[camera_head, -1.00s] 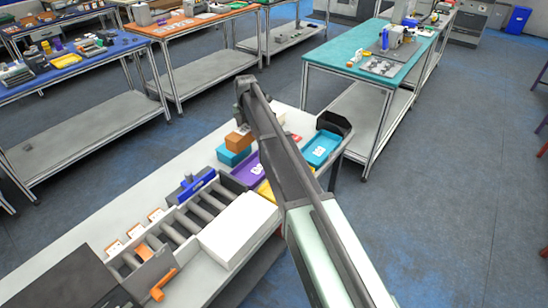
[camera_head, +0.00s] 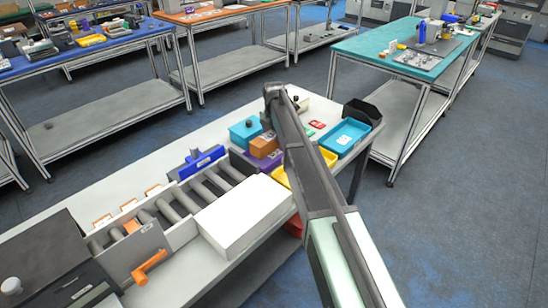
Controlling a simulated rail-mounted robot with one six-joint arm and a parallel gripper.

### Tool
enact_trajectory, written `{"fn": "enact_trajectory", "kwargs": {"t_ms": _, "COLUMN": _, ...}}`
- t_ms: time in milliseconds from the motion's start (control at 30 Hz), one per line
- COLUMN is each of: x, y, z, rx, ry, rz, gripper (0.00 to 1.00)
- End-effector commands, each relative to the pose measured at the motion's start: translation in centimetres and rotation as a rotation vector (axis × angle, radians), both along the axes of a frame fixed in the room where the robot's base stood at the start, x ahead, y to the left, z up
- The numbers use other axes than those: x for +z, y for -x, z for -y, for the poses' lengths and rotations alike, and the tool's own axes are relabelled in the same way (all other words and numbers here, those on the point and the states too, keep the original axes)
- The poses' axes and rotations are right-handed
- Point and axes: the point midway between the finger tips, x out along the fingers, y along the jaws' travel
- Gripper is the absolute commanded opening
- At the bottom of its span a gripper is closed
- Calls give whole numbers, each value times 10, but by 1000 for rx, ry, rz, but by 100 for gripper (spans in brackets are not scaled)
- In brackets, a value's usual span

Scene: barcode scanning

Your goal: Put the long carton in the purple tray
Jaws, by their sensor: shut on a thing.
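An orange-brown carton (camera_head: 264,146), apparently the long carton, is over the purple tray (camera_head: 240,160). Whether it touches the tray floor I cannot tell. My gripper (camera_head: 268,127) shows only as a small dark part just above the carton, below the bend of my arm. It is shut on the carton; its fingertips are not clear. My arm crosses the picture from the lower right and hides part of the trays' right side.
A teal box (camera_head: 245,131) stands just left of the carton. Rollers (camera_head: 185,200) and a white box (camera_head: 243,216) are nearer.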

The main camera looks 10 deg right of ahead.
Motion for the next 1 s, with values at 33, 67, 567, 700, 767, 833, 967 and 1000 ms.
{"fn": "enact_trajectory", "kwargs": {"t_ms": 33, "x": -1, "y": 0, "z": 0, "rx": 0, "ry": 0, "rz": 0, "gripper": 15}}
{"fn": "enact_trajectory", "kwargs": {"t_ms": 67, "x": 0, "y": 0, "z": 0, "rx": 0, "ry": 0, "rz": 0, "gripper": 15}}
{"fn": "enact_trajectory", "kwargs": {"t_ms": 567, "x": -41, "y": 0, "z": 0, "rx": 0, "ry": 0, "rz": 0, "gripper": 15}}
{"fn": "enact_trajectory", "kwargs": {"t_ms": 700, "x": -45, "y": 0, "z": 0, "rx": 0, "ry": 0, "rz": 0, "gripper": 15}}
{"fn": "enact_trajectory", "kwargs": {"t_ms": 767, "x": -44, "y": 0, "z": 0, "rx": 0, "ry": 0, "rz": 0, "gripper": 64}}
{"fn": "enact_trajectory", "kwargs": {"t_ms": 833, "x": -44, "y": 0, "z": 0, "rx": 0, "ry": 0, "rz": 0, "gripper": 75}}
{"fn": "enact_trajectory", "kwargs": {"t_ms": 967, "x": -44, "y": 0, "z": 0, "rx": 0, "ry": 0, "rz": 0, "gripper": 85}}
{"fn": "enact_trajectory", "kwargs": {"t_ms": 1000, "x": -44, "y": 0, "z": 0, "rx": 0, "ry": 0, "rz": 0, "gripper": 85}}
